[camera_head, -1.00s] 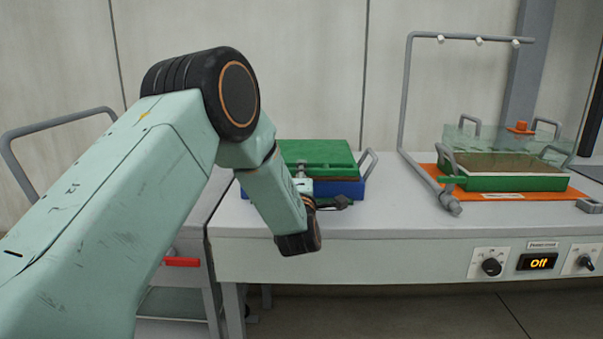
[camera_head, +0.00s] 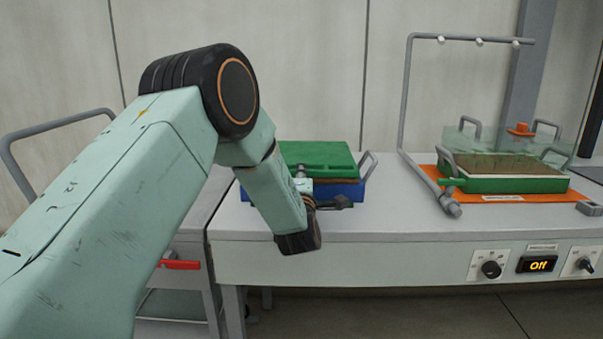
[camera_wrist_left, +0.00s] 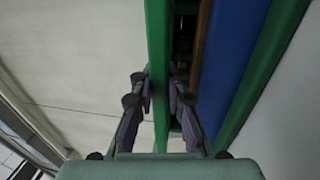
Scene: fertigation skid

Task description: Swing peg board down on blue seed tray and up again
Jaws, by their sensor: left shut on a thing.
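The green peg board (camera_head: 318,153) lies nearly flat over the blue seed tray (camera_head: 350,188), at the left end of the bench. A thin brown layer shows between them at the right side. My left gripper (camera_head: 338,202) is at the board's near edge, partly hidden by my arm. In the left wrist view its fingers (camera_wrist_left: 160,100) are shut on the green board (camera_wrist_left: 158,45), one on each side of it. There the blue tray (camera_wrist_left: 228,65) runs along the right, with a narrow dark gap between board and tray. The pegs are hidden. My right gripper is not in view.
A grey pipe frame (camera_head: 405,95) with nozzles stands mid-bench. Right of it, a green soil-filled tray (camera_head: 515,184) sits on an orange mat (camera_head: 500,197). Knobs and a display reading "Off" (camera_head: 538,264) are on the bench front. The bench between blue tray and frame is clear.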

